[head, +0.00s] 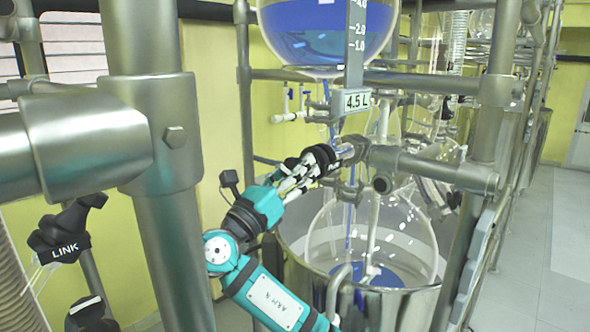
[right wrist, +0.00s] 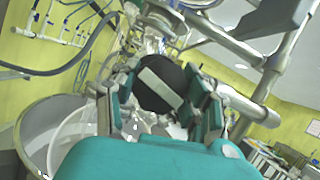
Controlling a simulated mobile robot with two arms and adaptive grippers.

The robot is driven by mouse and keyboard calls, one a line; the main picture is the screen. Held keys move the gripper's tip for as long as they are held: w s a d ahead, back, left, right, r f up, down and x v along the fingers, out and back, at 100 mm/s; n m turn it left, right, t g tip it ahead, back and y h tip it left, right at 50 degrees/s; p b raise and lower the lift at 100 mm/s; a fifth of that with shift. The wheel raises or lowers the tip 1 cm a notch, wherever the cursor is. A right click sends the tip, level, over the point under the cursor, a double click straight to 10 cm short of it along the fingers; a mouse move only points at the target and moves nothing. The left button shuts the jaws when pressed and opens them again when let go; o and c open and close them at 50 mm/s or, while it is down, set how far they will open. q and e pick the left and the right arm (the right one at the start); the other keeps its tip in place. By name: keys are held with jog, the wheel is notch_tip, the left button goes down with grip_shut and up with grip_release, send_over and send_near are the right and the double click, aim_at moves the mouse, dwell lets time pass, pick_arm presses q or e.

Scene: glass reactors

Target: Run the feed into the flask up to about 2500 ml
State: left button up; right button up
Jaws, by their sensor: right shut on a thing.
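The round glass feed vessel (head: 290,25) at the top holds blue liquid. A grey scale (head: 355,45) in front of it reads 1.0, 2.0 and upward. My right gripper (head: 325,160) is shut on a black round valve knob (right wrist: 162,84) beneath the feed vessel. The gripper partly hides the valve.
Thick steel posts and clamps (head: 174,135) stand close on the left. A horizontal steel bar (head: 435,165) runs right from the valve area. Open floor (head: 555,220) shows at the right.

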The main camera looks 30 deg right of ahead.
jog(key=shift+f+m+g+h+b, duration=0.15)
jog(key=shift+m+g+b, duration=0.25)
jog(key=shift+m+b, duration=0.3)
jog(key=shift+f+m+g+h+b, duration=0.15)
jog(key=shift+m+g+b, duration=0.25)
jog(key=shift+m+b, duration=0.25)
jog(key=m+g+b, duration=0.1)
jog(key=m+b, duration=0.1)
jog(key=m+g+b, duration=0.1)
jog(key=m, duration=0.2)
jog(key=shift+g+h+b, duration=0.3)
jog(key=shift+b, duration=0.05)
jog(key=m+g+b, duration=0.2)
jog(key=m, duration=0.2)
jog(key=shift+r, duration=0.1)
jog(key=shift+m+g+b, duration=0.4)
jog(key=shift+m+b, duration=0.2)
jog(key=shift+m, duration=0.65)
jog(key=m+g+y+b, duration=0.1)
jog(key=m, duration=0.2)
jog(key=shift+s+r, duration=0.1)
jog(key=shift+m+g+y, duration=0.4)
jog(key=shift+m+g, duration=0.05)
jog(key=shift+m, duration=0.9)
jog(key=shift+m+g+y, duration=0.4)
jog(key=shift+m+g, duration=0.05)
jog(key=shift+m, duration=0.9)
jog(key=o, duration=1.2)
